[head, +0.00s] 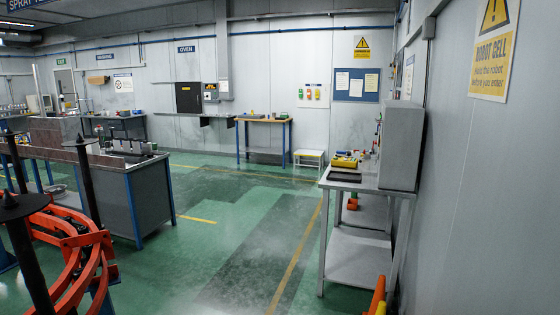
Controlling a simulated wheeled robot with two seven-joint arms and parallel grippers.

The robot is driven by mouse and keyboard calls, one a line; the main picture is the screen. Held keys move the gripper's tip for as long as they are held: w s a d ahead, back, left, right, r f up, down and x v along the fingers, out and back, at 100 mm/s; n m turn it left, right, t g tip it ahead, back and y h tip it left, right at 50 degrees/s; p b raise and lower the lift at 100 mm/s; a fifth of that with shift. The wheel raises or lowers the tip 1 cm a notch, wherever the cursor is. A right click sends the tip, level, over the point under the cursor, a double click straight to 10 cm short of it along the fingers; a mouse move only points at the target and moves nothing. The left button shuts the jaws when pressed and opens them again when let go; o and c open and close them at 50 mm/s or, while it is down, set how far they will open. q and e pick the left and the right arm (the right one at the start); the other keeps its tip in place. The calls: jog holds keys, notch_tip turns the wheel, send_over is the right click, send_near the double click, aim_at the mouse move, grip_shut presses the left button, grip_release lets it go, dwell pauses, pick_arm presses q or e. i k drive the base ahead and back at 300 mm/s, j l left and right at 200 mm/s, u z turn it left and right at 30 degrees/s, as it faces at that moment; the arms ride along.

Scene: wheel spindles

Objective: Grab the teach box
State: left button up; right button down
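A yellow item (345,161), which may be the teach box, lies on the steel table (350,186) at the right. It is too small to tell its details. A flat dark item (344,176) lies in front of it near the table's front edge. Neither of my grippers is in view.
A grey cabinet (402,145) stands on the steel table's right side. Orange rails (75,250) with black spindles (85,180) fill the lower left. A grey workbench (150,195) stands behind them. The green floor (235,255) in the middle is clear. An orange-yellow object (376,297) is at the bottom right.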

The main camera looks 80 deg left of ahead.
aim_at(351, 162)
jog(key=u, duration=2.2)
jog(key=i+u, duration=0.2)
jog(key=i+j+u, duration=0.25)
jog(key=i, duration=0.7)
jog(key=i+u, duration=0.2)
jog(key=i, duration=0.8)
jog(key=i+j, duration=0.1)
jog(key=i, duration=2.05)
